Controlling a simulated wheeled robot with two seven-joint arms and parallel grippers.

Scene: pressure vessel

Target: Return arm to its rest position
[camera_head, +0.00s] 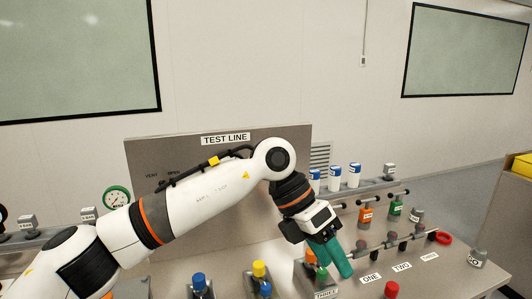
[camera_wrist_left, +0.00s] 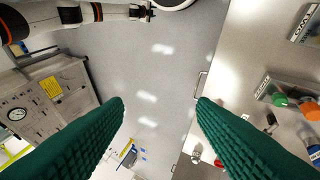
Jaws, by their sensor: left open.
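My left arm (camera_head: 195,205) comes in from the left and reaches across the test bench to the middle of the head view. Its gripper (camera_head: 340,268) has green fingers that point down over the front of the bench. In the left wrist view the two green fingers stand wide apart, and the left gripper (camera_wrist_left: 160,102) is empty. Grey floor and the bench edge show between and beyond the fingers. A white arm with orange rings, which looks like my right one, crosses the top left of the wrist view. Its dark gripper (camera_wrist_left: 150,12) is too small to read.
The test bench panel (camera_head: 225,160) stands behind my arm. Blue (camera_head: 199,281), yellow (camera_head: 259,268) and red (camera_head: 391,288) knobs are near the front. A pressure gauge (camera_head: 116,198) is at left.

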